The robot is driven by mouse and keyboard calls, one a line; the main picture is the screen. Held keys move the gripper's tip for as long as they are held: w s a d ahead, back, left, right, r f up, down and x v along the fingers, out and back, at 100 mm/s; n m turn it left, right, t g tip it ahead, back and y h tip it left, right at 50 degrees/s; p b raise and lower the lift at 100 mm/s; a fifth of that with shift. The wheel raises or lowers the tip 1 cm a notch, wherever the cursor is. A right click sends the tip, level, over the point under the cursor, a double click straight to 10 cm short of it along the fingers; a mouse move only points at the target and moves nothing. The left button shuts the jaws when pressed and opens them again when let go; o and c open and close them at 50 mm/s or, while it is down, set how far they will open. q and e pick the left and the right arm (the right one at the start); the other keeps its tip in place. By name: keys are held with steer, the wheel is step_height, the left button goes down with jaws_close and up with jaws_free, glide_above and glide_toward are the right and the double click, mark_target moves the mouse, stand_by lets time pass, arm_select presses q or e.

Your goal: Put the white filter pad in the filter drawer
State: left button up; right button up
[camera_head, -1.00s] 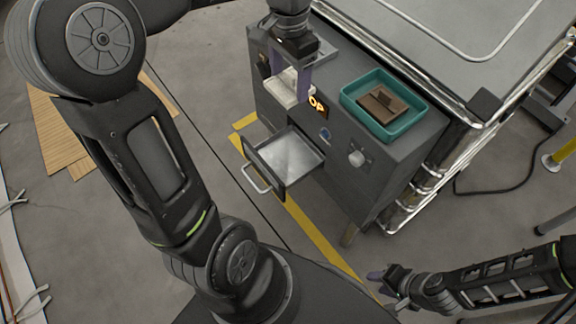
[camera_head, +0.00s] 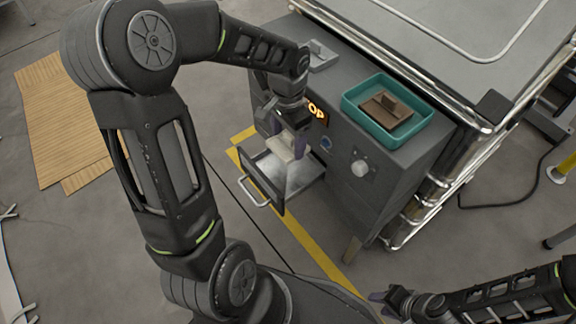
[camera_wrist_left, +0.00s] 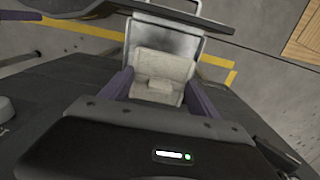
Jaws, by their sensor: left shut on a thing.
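The white filter pad (camera_head: 281,148) is held by my left gripper (camera_head: 290,144), which is shut on it. In the left wrist view the pad (camera_wrist_left: 160,75) sits between the two purple fingers, with a raised block on its top. The filter drawer (camera_head: 302,176) is pulled open from the front of the grey cabinet and has a bare metal floor and a bar handle. The pad is over the back part of the drawer; I cannot tell whether it touches the floor. My right gripper (camera_head: 388,298) is low at the bottom right, away from the cabinet; its opening is unclear.
A teal tray (camera_head: 423,122) with a brown pad (camera_head: 390,107) stands on the cabinet top (camera_head: 345,75). A light grey holder (camera_head: 322,56) lies behind my left wrist.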

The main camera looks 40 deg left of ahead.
arm_select(q)
steer(key=b, duration=0.1)
glide_above(288, 170)
step_height(288, 170, down, 6)
steer(key=shift+r, duration=0.15)
steer(key=shift+f+b, duration=0.75)
steer(key=shift+f, duration=1.35)
steer(key=shift+f, duration=0.15)
steer(key=o, duration=1.4)
steer(key=shift+c, duration=0.2)
steer(key=shift+w+r, duration=0.1)
steer(key=shift+r, duration=0.45)
step_height(288, 170, up, 11)
steer(key=p, duration=0.3)
steer(key=shift+r+p, duration=0.15)
steer(key=shift+p, duration=0.25)
